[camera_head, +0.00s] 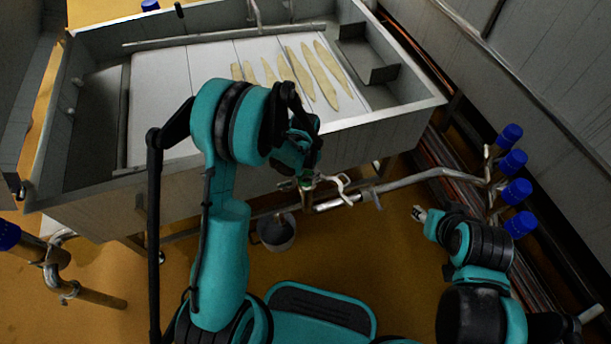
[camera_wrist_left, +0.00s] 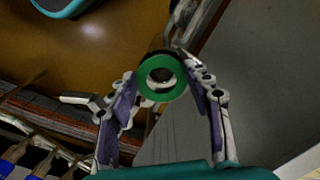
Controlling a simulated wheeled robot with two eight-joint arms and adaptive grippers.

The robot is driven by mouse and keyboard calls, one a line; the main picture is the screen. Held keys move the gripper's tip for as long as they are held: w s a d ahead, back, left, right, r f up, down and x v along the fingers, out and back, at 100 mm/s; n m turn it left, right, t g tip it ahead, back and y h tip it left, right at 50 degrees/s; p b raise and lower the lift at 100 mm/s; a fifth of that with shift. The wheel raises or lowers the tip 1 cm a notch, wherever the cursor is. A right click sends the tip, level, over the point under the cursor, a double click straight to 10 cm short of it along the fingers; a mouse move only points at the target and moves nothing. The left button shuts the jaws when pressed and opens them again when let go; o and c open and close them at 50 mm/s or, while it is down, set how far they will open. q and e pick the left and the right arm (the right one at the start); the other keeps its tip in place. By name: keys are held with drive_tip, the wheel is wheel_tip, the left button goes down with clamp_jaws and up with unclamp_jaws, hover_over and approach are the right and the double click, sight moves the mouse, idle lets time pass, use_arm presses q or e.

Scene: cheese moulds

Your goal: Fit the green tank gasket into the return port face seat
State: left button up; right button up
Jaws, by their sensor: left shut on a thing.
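The green tank gasket (camera_wrist_left: 144,88) is a ring between the fingertips of my left gripper (camera_wrist_left: 160,76) in the left wrist view. The gripper is shut on its outer edge. A metal pipe fitting (camera_wrist_left: 158,56) shows just behind the ring and through its hole. I cannot tell whether the ring touches it or is seated. In the head view my left gripper (camera_head: 304,168) is at the pipe end (camera_head: 307,198) below the vat, and the wrist hides most of the ring. My right gripper (camera_head: 418,213) is to the right, apart from the pipe; its fingers are too small to judge.
A steel vat (camera_head: 400,112) with a white board (camera_head: 215,72) and several pale yellow strips stands above the pipe. A white handle (camera_head: 342,187) sits beside the fitting. A bucket (camera_head: 276,234) is on the floor below. Several blue-capped pipes (camera_head: 516,192) stand at the right.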

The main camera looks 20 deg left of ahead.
use_arm(q)
drive_tip(key=shift+s+f, duration=0.1)
drive_tip(key=shift+f, duration=0.25)
idle(2.4)
drive_tip(key=shift+s+d+h, duration=0.1)
drive_tip(key=shift+d+h, duration=0.1)
drive_tip(key=shift+h, duration=0.1)
drive_tip(key=shift+c, duration=0.7)
drive_tip(key=o, duration=1)
drive_tip(key=shift+f, duration=0.1)
drive_tip(key=shift+o, duration=0.2)
drive_tip(key=shift+r, duration=0.25)
wheel_tip(320, 180, up, 12)
drive_tip(key=shift+w+a+f, duration=0.2)
drive_tip(key=shift+a, duration=0.1)
